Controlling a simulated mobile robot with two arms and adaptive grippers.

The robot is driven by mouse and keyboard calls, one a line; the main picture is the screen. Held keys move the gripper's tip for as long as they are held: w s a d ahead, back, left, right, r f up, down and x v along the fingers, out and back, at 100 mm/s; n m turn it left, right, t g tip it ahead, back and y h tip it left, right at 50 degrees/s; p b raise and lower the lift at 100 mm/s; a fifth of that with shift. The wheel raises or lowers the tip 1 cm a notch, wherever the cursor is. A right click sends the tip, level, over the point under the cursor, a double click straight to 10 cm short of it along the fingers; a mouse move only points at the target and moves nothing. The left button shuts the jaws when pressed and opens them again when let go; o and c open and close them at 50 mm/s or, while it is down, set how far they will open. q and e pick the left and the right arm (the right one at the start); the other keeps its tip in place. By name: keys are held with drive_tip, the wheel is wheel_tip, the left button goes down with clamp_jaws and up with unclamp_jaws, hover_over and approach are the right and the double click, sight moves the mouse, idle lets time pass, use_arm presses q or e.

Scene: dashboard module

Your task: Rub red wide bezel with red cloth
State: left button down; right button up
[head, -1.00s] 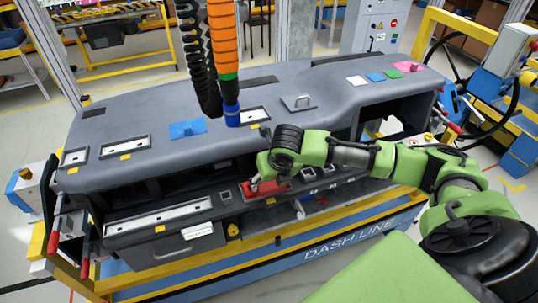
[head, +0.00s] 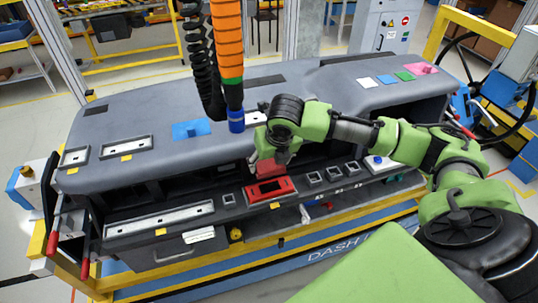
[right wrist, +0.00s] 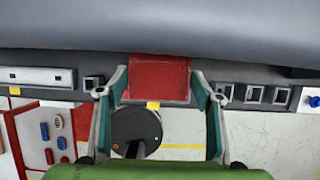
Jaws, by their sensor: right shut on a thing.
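The red wide bezel (head: 271,188) is a red rectangular frame with a dark opening, set on the lower front ledge of the dashboard. My right gripper (head: 272,160) is just above and behind it, shut on the red cloth (head: 267,169). The cloth appears to be held clear of the bezel. In the right wrist view the cloth (right wrist: 160,78) spans the space between the two fingertips and hides the bezel. My left gripper is not in view.
The grey dashboard (head: 150,165) overhangs the ledge behind the gripper. Small square bezels (head: 315,177) are to the right of the red one, and a long silver panel (head: 160,220) is to the left. An orange hose (head: 229,45) hangs above. Blue (head: 191,129) and pink (head: 424,68) cloths lie on top.

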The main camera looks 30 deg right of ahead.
drive_tip(key=shift+w+d+r, duration=0.1)
drive_tip(key=shift+w+r, duration=0.15)
drive_tip(key=shift+r, duration=0.5)
drive_tip(key=shift+s+r, duration=0.15)
drive_tip(key=shift+r, duration=0.35)
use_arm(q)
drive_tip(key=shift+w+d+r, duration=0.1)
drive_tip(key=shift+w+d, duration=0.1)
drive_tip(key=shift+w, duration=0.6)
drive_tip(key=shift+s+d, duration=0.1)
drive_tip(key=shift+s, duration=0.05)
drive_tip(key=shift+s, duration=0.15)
use_arm(e)
drive_tip(key=shift+f, duration=0.1)
